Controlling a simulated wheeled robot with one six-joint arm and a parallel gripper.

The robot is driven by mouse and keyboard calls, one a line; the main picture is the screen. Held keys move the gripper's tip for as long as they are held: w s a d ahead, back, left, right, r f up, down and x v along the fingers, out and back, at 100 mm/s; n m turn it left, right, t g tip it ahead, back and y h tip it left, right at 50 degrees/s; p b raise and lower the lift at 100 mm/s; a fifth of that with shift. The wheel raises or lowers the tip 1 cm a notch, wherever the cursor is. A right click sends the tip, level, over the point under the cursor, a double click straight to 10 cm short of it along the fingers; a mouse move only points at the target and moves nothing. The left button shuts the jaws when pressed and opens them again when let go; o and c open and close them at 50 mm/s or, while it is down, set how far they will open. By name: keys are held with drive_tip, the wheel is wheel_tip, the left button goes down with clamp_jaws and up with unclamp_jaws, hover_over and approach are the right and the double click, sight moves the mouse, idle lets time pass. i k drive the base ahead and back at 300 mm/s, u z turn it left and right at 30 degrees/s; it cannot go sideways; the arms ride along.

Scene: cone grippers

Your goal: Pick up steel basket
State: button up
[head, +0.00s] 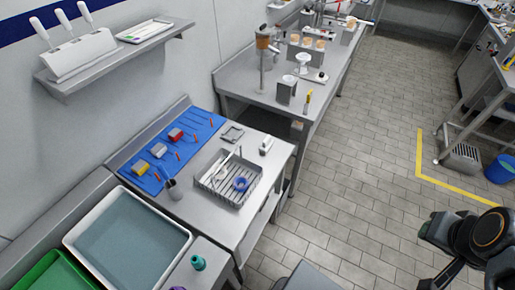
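A grey slatted steel basket (207,190) sits on the steel table, right of the blue mat. A blue ring-shaped item (241,184) and a pale long-handled tool lie in it. A second grey basket-like bin with slotted sides (464,158) stands on the floor at the right, by the legs of another table. I cannot tell for certain which one is the steel basket of the task. Dark links of my arm show at the lower right, over the floor and apart from both. My gripper's fingers are not in view.
A blue mat (203,124) with small blocks and tools lies behind the slatted basket. A white tub of water (187,235) and a green bin (55,275) stand at lower left. A blue bucket (500,169) stands at right. The tiled floor (345,190) in the middle is clear.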

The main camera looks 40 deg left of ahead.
sight(236, 165)
drive_tip(key=i, duration=1.3)
drive_tip(key=u, duration=3.7)
drive_tip(key=i, duration=0.5)
drive_tip(key=z, duration=0.05)
